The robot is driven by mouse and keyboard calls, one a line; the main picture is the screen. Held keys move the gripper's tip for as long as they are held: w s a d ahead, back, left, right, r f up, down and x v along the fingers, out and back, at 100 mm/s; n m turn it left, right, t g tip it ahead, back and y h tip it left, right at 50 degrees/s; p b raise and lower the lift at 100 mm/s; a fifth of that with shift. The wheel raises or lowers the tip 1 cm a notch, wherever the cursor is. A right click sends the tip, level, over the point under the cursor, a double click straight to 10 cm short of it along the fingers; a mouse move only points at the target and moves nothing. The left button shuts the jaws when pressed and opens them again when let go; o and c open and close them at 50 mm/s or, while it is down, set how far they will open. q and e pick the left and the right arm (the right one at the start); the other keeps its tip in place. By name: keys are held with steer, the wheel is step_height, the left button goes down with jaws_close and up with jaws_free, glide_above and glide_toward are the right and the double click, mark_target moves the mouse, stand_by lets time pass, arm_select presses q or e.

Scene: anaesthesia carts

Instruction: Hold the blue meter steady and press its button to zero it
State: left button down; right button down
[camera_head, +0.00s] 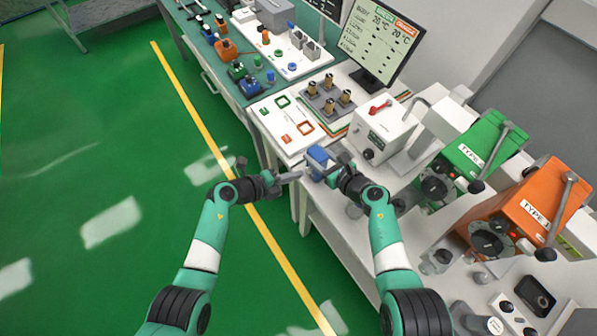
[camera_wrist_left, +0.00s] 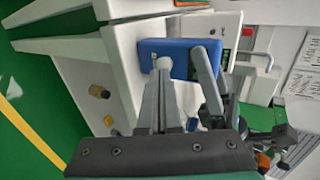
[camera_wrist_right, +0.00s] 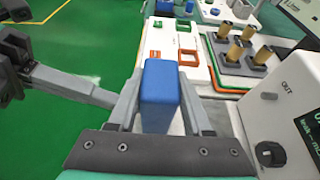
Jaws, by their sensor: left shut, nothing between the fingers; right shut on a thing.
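The blue meter (camera_head: 318,158) is a small blue box at the front edge of the white bench top. My right gripper (camera_head: 330,172) is shut on it, with a finger on each side of the blue meter (camera_wrist_right: 160,97) in the right wrist view. My left gripper (camera_head: 298,176) is shut and empty, its fingertips close to the meter's near side. In the left wrist view its closed fingers (camera_wrist_left: 163,68) point at a pale round part on the blue meter (camera_wrist_left: 180,48). I cannot tell whether they touch it. The tips hide part of that face.
A white board with green and orange frames (camera_head: 287,122) lies just behind the meter. A white device with a red handle (camera_head: 380,128) stands to its right. Green (camera_head: 478,155) and orange (camera_head: 520,215) vaporizers stand further right. The green floor at left is clear.

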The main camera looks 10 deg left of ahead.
mark_target(309, 168)
arm_select(q)
steer(key=shift+w+d, duration=0.55)
steer(key=shift+d, duration=0.05)
steer(key=shift+w+d, duration=0.65)
steer(key=shift+d, duration=0.1)
steer(key=f+v, duration=0.1)
steer(key=v, duration=1.2)
steer(key=shift+s+a+f, duration=0.25)
steer(key=shift+s+a, duration=0.25)
steer(key=shift+a, duration=0.15)
